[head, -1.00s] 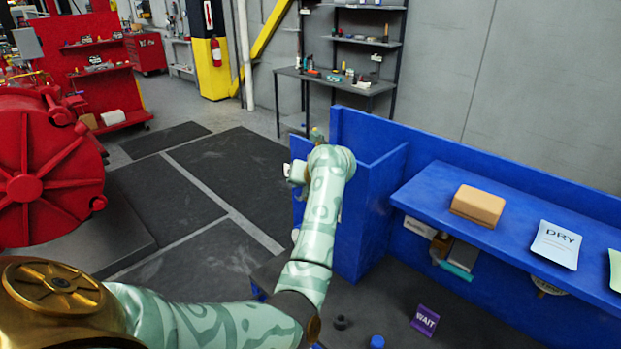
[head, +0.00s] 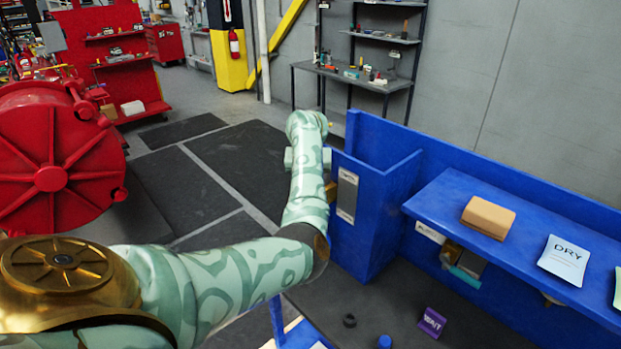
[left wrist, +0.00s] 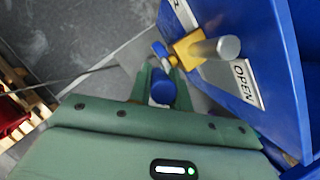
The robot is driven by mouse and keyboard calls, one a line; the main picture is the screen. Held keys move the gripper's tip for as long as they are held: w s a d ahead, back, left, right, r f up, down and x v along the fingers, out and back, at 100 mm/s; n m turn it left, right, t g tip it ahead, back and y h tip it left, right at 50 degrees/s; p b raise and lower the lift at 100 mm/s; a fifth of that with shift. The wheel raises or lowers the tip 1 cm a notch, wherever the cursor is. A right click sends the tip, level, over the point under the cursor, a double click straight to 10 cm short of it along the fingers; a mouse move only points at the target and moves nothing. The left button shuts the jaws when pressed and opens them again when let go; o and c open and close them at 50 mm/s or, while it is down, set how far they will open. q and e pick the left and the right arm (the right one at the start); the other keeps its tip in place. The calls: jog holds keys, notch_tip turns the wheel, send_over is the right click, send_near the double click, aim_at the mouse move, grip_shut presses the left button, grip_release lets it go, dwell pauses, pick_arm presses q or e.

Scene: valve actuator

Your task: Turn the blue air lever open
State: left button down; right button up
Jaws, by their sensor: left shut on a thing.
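The blue air lever (left wrist: 162,90) shows in the left wrist view as a blue grip between the two green fingers. It is beside a brass valve body (left wrist: 187,48) with a silver cylindrical end, mounted near the blue panel. My left gripper (left wrist: 162,82) is shut on the lever. A white label reading OPEN (left wrist: 246,82) is on the panel to the right. In the head view my left arm reaches from the lower left to the blue cabinet's left side and hides the lever and gripper. My right gripper is not in view.
A blue cabinet (head: 385,215) stands beside the arm, with a blue shelf (head: 450,200) holding a tan block (head: 488,217) and a DRY card (head: 564,260). A purple sign (head: 432,322) and a blue cap (head: 384,342) are below. A large red wheel-like machine (head: 50,150) stands left.

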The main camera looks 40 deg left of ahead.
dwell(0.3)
pick_arm(q)
jog(key=c, duration=1.3)
grip_release()
jog(key=shift+a, duration=0.1)
jog(key=p+v, duration=0.2)
jog(key=v, duration=1.4)
jog(key=shift+r, duration=0.1)
